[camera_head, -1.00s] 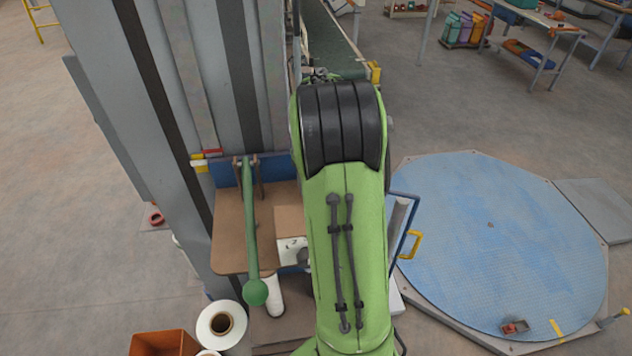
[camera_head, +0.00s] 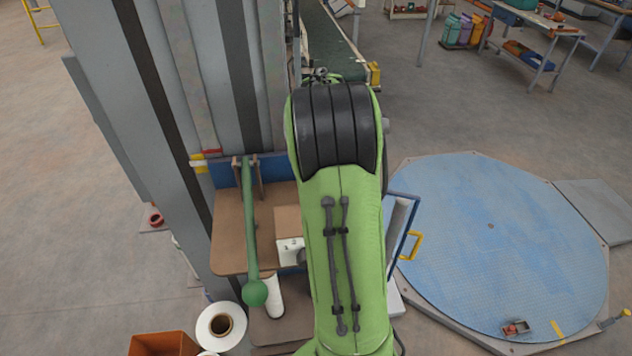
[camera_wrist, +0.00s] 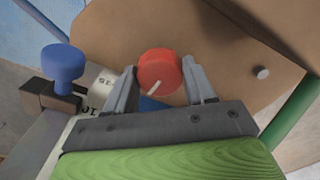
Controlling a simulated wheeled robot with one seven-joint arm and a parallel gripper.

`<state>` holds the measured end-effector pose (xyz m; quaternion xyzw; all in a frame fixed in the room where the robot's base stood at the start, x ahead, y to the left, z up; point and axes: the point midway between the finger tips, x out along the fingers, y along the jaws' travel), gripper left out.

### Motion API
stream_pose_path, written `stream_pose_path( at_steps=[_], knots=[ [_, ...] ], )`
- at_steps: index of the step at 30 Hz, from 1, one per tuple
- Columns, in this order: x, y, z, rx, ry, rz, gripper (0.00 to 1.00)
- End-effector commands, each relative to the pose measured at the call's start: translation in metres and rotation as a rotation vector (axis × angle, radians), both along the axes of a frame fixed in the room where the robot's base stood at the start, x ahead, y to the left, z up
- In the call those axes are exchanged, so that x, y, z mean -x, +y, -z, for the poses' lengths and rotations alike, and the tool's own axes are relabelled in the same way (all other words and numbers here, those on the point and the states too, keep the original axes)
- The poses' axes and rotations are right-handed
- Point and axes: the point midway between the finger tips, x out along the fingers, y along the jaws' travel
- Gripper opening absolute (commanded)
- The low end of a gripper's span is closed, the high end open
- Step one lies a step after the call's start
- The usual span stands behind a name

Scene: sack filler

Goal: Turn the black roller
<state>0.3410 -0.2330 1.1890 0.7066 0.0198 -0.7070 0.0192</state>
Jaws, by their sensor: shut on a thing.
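A round red knob (camera_wrist: 158,72) with a white pointer line shows in the wrist view, in front of a brown plate (camera_wrist: 215,55). My gripper (camera_wrist: 160,70) has one finger on each side of the knob and is shut on it. The pointer line slants down and left. In the head view my green arm covers the gripper and the knob. I cannot make out a black roller in either view.
A blue knob (camera_wrist: 63,65) stands left of my gripper, beside a partly hidden printed scale (camera_wrist: 100,90). A green lever with a ball end (camera_head: 254,292) hangs over the brown table (camera_head: 228,240). A blue round platform (camera_head: 500,240) lies to the right.

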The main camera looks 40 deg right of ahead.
Motion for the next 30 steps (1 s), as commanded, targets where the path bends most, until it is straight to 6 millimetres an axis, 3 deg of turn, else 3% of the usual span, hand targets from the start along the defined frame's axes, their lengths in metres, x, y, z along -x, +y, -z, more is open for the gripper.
stream_pose_path(
  at_steps=[3, 4, 8, 16, 19, 23, 30],
  knots=[
    [-0.002, -0.001, -0.003, 0.006, -0.01, 0.0, 0.24],
    [-0.002, -0.001, -0.003, 0.006, -0.01, 0.0, 0.59],
    [-0.001, -0.001, -0.002, 0.005, -0.007, 0.001, 0.79],
    [-0.001, 0.0, -0.002, 0.002, -0.003, 0.002, 0.8],
    [-0.001, -0.001, -0.01, 0.004, -0.005, 0.002, 0.8],
    [-0.001, -0.001, -0.041, 0.006, -0.007, 0.002, 0.8],
    [-0.001, -0.001, -0.112, 0.006, -0.008, 0.002, 0.8]
  ],
)
